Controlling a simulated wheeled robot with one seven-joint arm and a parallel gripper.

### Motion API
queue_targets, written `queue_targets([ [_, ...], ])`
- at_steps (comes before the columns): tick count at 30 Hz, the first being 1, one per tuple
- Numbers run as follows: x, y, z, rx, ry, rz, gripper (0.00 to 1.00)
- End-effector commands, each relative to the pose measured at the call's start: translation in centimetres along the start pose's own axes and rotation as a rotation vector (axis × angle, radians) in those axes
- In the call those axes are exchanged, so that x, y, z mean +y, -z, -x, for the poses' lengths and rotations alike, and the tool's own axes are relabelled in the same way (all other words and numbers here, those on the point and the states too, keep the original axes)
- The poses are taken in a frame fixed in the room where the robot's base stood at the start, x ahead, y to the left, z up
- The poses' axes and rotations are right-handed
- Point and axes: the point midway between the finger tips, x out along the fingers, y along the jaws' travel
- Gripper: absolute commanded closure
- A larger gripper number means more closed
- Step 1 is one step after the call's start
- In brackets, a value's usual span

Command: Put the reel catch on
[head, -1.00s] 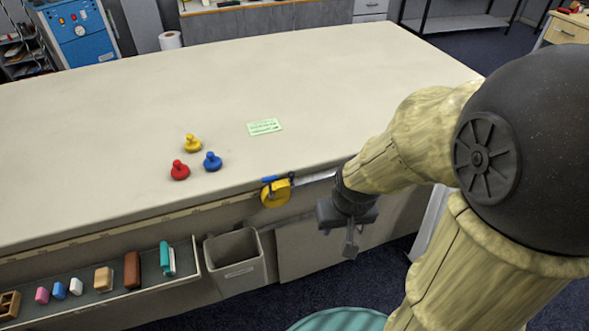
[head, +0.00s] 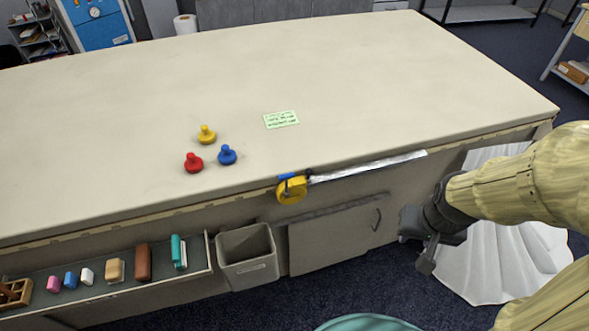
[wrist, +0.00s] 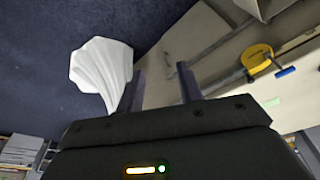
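The yellow reel (head: 291,190) hangs at the front edge of the table, with a silver tape (head: 370,166) running from it to the right along the edge. A small blue catch (head: 287,177) shows at the top of the reel; its exact setting is too small to tell. In the wrist view the reel (wrist: 257,59) and blue catch (wrist: 286,71) are at the upper right, away from my fingers. My gripper (head: 422,254) is low, off the table's front, well right of the reel. In the wrist view its two fingers (wrist: 161,78) are apart with nothing seen gripped.
A white cloth (head: 505,260) hangs and spreads near the floor beside my gripper. A grey bin (head: 247,258) and a tray (head: 110,290) of small blocks sit along the front. Red, yellow and blue knobs and a green note (head: 281,119) lie on the table (head: 400,80).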

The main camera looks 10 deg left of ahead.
Motion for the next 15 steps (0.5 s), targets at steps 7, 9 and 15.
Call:
queue_targets([
  [7, 0.0, 0.0, 0.0, 0.000, 0.000, 0.001, 0.56],
  [9, -0.1, 0.1, -0.2, 0.003, 0.000, 0.008, 0.42],
  [15, -1.3, 1.8, -3.0, 0.054, 0.009, 0.129, 0.19],
])
